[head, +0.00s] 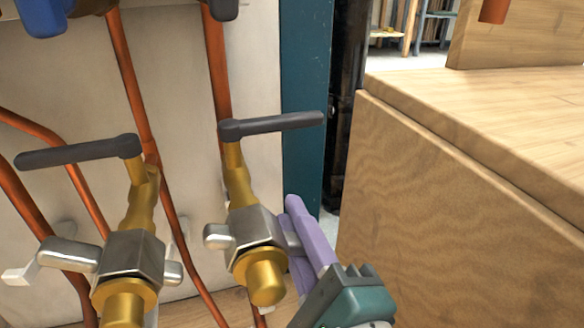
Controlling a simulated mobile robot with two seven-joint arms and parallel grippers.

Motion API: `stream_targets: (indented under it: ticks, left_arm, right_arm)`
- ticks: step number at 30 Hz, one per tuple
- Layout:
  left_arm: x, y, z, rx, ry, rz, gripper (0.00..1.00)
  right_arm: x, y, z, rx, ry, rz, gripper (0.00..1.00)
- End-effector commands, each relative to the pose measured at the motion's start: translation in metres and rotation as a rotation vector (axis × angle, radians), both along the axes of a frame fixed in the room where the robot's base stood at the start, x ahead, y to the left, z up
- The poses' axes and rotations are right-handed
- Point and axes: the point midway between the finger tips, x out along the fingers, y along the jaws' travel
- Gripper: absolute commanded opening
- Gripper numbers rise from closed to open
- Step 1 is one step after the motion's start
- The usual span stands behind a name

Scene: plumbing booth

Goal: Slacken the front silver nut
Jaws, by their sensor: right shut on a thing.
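Two silver nuts with rounded side wings sit on brass valve fittings in the head view. The left silver nut (133,257) looks slightly larger and nearer. The right silver nut (257,226) is at the middle of the picture, with its left wing free. My right gripper (293,238) comes in from the lower right, its purple fingers shut on the right nut's right-hand wing. The fingers hide most of that wing. I cannot tell for sure which nut the task calls front. My left gripper is not in view.
Dark lever handles stand above the nuts, a left handle (80,152) and a right handle (270,126). Copper pipes (130,80) run along the pale wall panel behind. A wooden bench (450,190) fills the right side. A blue part (42,17) shows at top left.

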Motion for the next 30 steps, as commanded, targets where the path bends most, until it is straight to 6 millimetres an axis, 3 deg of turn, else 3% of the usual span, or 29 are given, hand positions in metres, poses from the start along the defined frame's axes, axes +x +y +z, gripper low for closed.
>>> stream_targets:
  ticks: [15, 30]
  left_arm:
    - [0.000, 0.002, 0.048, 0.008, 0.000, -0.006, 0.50]
    - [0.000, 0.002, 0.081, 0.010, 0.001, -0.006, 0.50]
  right_arm:
    - [0.001, -0.005, 0.027, -0.461, -0.144, 0.000, 0.00]
    - [0.000, 0.000, 0.046, -0.857, -0.275, 0.000, 0.00]
